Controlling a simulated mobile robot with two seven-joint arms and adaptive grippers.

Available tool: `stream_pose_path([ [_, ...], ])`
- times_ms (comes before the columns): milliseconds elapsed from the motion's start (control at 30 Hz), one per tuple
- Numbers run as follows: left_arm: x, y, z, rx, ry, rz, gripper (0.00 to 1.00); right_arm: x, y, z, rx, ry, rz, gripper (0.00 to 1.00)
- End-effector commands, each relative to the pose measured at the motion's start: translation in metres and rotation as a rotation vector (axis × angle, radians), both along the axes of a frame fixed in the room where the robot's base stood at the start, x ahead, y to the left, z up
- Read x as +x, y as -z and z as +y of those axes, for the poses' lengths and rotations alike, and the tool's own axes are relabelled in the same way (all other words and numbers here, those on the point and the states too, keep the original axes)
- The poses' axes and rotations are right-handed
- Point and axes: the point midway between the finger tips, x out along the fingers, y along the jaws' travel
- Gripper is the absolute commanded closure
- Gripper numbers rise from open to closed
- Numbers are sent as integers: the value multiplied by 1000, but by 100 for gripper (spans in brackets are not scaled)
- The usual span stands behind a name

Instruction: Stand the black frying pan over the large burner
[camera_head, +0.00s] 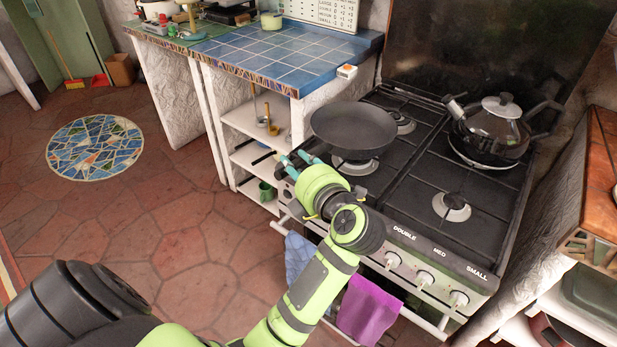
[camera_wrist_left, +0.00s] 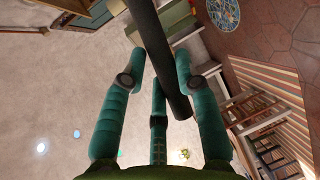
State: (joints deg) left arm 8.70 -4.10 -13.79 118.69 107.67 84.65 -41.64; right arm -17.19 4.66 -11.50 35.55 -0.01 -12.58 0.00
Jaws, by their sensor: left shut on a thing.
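The black frying pan (camera_head: 353,132) is upright and roughly level, on the left side of the stove. It appears to be above the front-left burner (camera_head: 355,167), whose front edge shows below it; I cannot tell whether the pan touches the grate. The back-left burner (camera_head: 403,123) is partly hidden behind the pan. My left gripper (camera_head: 298,163) is beside the pan at its lower left, shut on the handle. In the left wrist view the dark handle (camera_wrist_left: 163,55) runs between the teal fingers. I cannot tell which burner is the large one. My right gripper is not in view.
A kettle (camera_head: 494,131) stands on the back-right burner. The front-right burner (camera_head: 451,206) is bare. Blue and purple towels (camera_head: 368,309) hang at the stove's front. A sign leans behind the counter.

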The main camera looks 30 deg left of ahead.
Motion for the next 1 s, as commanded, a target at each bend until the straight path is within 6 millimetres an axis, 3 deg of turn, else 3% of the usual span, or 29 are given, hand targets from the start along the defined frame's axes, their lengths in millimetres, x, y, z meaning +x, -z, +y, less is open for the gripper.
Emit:
stream_pose_path([
  [233,23,8,-5,4,-2,-19,100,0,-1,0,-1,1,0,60],
  [600,24,45,-6,5,0,-16,100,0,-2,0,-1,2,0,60],
  [867,24,51,-6,2,-1,-14,100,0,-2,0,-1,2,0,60],
  [900,22,56,-6,0,-1,5,61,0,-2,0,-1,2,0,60],
  [933,22,56,-6,0,-1,5,49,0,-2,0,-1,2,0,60],
  [1000,22,56,-6,0,-1,4,46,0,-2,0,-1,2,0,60],
])
